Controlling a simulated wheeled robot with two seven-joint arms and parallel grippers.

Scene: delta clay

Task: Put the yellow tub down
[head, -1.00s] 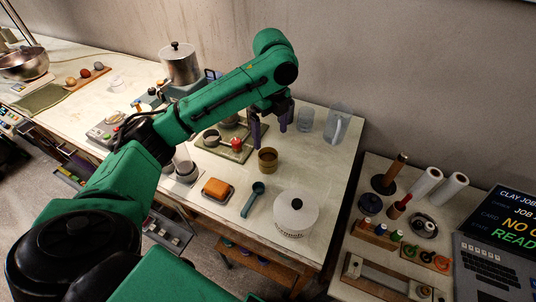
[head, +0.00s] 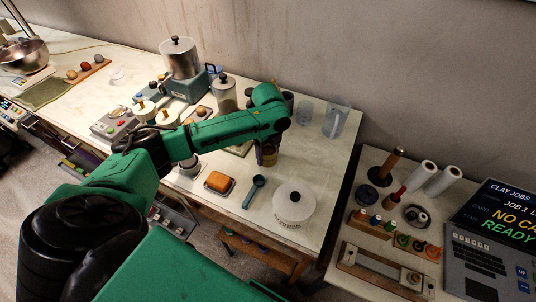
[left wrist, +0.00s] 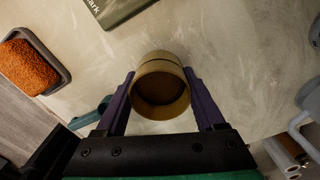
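The yellow tub (left wrist: 150,67) is a small open, tan-yellow round cup, seen in the left wrist view from above its rim. My left gripper (left wrist: 160,72) has a purple finger against each side of it, with no clear gap. In the head view the tub (head: 270,157) shows only partly below my left gripper (head: 266,150), whose wrist hides the rest. It is at or very near the tabletop; I cannot tell whether its base touches. My right gripper is not in view.
A clear jug (head: 337,118) and a glass (head: 304,116) stand behind right. The worktop (head: 325,165) right of the tub is bare.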

